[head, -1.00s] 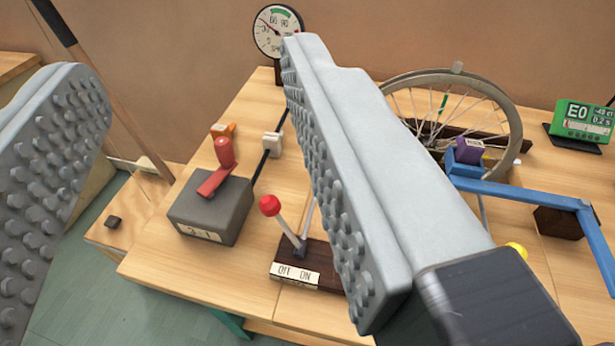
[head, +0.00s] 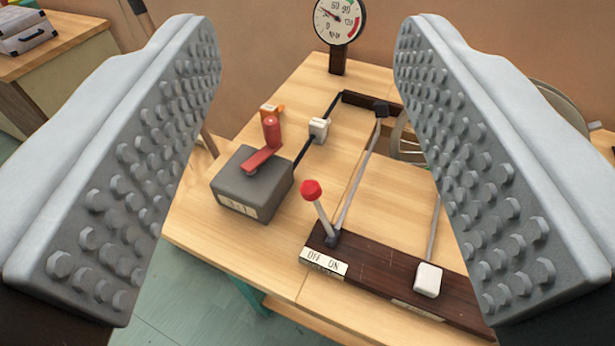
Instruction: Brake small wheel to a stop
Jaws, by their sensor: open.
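My gripper (head: 308,45) is open and empty, its two studded grey fingers wide apart at the left and right of the view. A spoked wheel (head: 562,100) stands at the back right, mostly hidden behind the right finger; part of its rim shows between the fingers. I cannot tell whether it turns. A dark wooden board (head: 385,268) at the table's front carries a red-knobbed lever (head: 320,210) beside an OFF/ON label, and a white block (head: 428,280) further right. A thin rod runs back from each. Both controls lie between the fingers in the picture, with no contact visible.
A grey box (head: 250,190) with a red crank (head: 264,150) sits left on the wooden table (head: 290,268). A white block on a black bar (head: 318,130) is behind it. A round dial (head: 339,20) stands at the back. A side bench (head: 60,50) holds a case.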

